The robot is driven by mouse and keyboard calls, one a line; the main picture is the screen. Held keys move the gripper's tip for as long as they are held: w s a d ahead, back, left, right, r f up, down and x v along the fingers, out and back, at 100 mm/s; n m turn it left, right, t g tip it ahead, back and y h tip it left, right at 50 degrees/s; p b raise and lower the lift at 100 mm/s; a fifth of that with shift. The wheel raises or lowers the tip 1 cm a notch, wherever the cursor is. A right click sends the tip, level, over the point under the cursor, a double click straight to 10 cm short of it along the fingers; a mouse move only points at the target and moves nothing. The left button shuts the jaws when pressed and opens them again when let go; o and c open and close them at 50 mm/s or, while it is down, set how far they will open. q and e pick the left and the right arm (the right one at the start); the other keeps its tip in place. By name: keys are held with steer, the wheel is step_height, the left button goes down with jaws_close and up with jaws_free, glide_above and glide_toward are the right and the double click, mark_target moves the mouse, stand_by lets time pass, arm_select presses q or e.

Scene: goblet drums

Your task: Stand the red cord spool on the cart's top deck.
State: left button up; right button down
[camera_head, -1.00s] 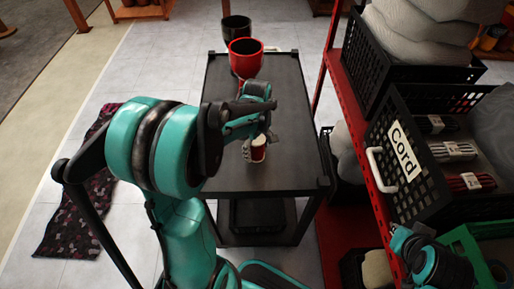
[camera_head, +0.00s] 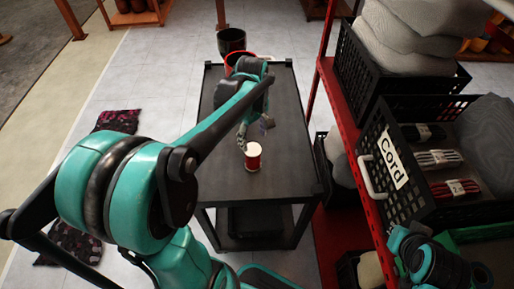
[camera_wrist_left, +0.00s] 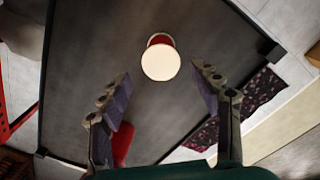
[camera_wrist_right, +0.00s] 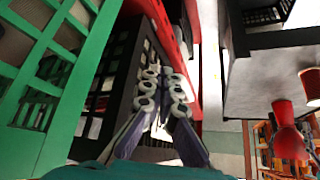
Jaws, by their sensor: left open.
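The red cord spool (camera_head: 253,157), with pale round ends, stands upright on the cart's dark top deck (camera_head: 280,180). In the left wrist view the spool (camera_wrist_left: 161,60) shows its pale top, with a strip of red beyond it. My left gripper (camera_head: 255,129) is open and empty, just beyond the spool in the head view. In the left wrist view its fingers are spread on either side of the spool, apart from it. My right gripper (camera_wrist_right: 161,74) has its fingertips close together, with nothing visible between them; its exact opening is unclear.
A red drum (camera_head: 238,58) and a black drum (camera_head: 231,40) are at the cart's far end, the red one partly behind my left arm. A red shelf (camera_head: 350,135) with a crate labelled Cord (camera_head: 392,165) stands right of the cart. The deck around the spool is clear.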

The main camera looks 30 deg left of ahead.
arm_select(q)
steer(key=s+d+r+m+t, duration=0.1)
steer(key=s+d+m+t, duration=0.6)
steer(key=m, duration=0.8)
steer(key=s+d, duration=0.3)
steer(key=shift+s+r, duration=0.2)
steer(key=shift+r, duration=0.05)
